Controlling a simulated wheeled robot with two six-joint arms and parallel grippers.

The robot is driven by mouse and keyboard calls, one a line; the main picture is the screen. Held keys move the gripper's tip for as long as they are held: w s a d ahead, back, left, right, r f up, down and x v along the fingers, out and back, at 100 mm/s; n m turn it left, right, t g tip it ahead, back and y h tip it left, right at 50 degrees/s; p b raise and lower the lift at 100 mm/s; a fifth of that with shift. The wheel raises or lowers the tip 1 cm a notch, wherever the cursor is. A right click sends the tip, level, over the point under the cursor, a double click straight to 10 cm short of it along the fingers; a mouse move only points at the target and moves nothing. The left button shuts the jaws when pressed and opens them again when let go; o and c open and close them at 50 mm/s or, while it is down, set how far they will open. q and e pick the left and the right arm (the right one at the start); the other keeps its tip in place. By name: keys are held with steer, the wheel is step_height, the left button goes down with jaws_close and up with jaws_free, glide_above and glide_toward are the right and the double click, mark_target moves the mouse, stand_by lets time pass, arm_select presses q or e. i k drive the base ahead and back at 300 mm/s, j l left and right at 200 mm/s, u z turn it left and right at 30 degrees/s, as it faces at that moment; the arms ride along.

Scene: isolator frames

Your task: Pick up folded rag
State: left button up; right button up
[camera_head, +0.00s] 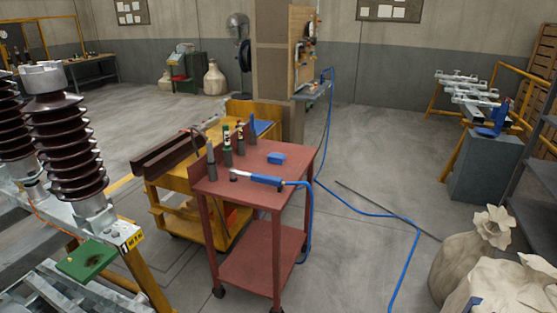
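A small blue folded piece (276,158), which looks like a folded rag, lies flat on the top of the red cart (262,196), toward its far right side. Neither of my grippers is in view.
On the red cart stand several upright bottles or tubes (227,146) and a blue-handled tool (254,178) with a blue hose (404,217) trailing to the floor. A yellow cart (177,183) stands behind. Brown ribbed insulators (66,145) rise at left. Pale sacks (459,259) sit at right.

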mark_target(273, 158)
steer(key=u, duration=3.15)
steer(key=z, duration=3.15)
steer(key=i+j, duration=0.25)
steer(key=i, duration=0.2)
steer(key=i+j, duration=0.25)
steer(key=i, duration=0.25)
